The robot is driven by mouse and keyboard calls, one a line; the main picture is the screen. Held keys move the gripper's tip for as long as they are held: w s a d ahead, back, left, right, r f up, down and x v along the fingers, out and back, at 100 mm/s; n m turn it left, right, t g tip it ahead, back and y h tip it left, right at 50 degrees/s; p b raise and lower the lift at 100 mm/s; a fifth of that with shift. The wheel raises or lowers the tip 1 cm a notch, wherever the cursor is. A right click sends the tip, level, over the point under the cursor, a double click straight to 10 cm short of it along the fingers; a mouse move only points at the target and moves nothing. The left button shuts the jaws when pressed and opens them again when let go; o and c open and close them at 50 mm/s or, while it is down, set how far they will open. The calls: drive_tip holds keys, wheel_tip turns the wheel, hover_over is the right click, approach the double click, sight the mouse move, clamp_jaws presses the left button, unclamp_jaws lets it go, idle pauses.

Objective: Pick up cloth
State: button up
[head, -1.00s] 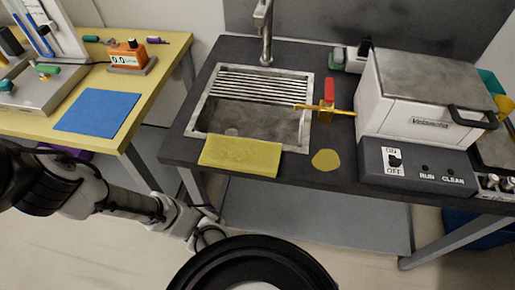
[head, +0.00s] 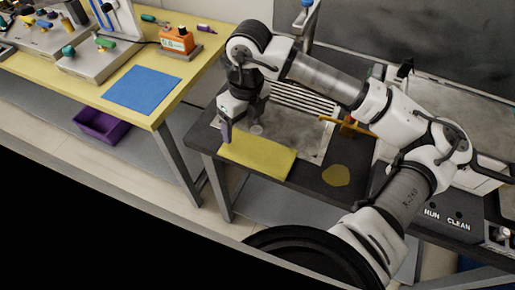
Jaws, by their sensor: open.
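A yellow cloth (head: 262,160) lies flat along the front edge of the sink (head: 305,135), on the dark counter. My gripper (head: 241,132) points down just above the cloth's back left part, over the sink's left front corner. Its fingers are apart, with nothing seen between them. I cannot tell whether a fingertip touches the cloth. My gripper hides the sink's left side.
A flat yellow round piece (head: 336,176) lies right of the cloth. A brass-coloured tool (head: 347,125) lies at the sink's right, partly behind my arm. The white machine (head: 470,110) stands at right. A blue square (head: 143,89) lies on the yellow table (head: 190,82).

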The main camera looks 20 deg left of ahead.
drive_tip(key=shift+m+t+h, duration=0.3)
drive_tip(key=shift+m+h, duration=0.1)
drive_tip(key=shift+h, duration=0.1)
drive_tip(key=d+f+b, duration=0.1)
drive_tip(key=f, duration=0.2)
drive_tip(key=w+d+f+b, duration=0.1)
drive_tip(key=f, duration=0.2)
drive_tip(key=w+d+f+b, duration=0.1)
drive_tip(key=f+b, duration=0.1)
drive_tip(key=f, duration=0.1)
drive_tip(key=shift+w+d, duration=0.1)
drive_tip(key=shift+f+b, duration=0.7)
drive_tip(key=shift+b, duration=0.2)
drive_tip(key=shift+c, duration=0.2)
clamp_jaws()
wheel_tip(320, 180, up, 12)
drive_tip(key=p, duration=0.5)
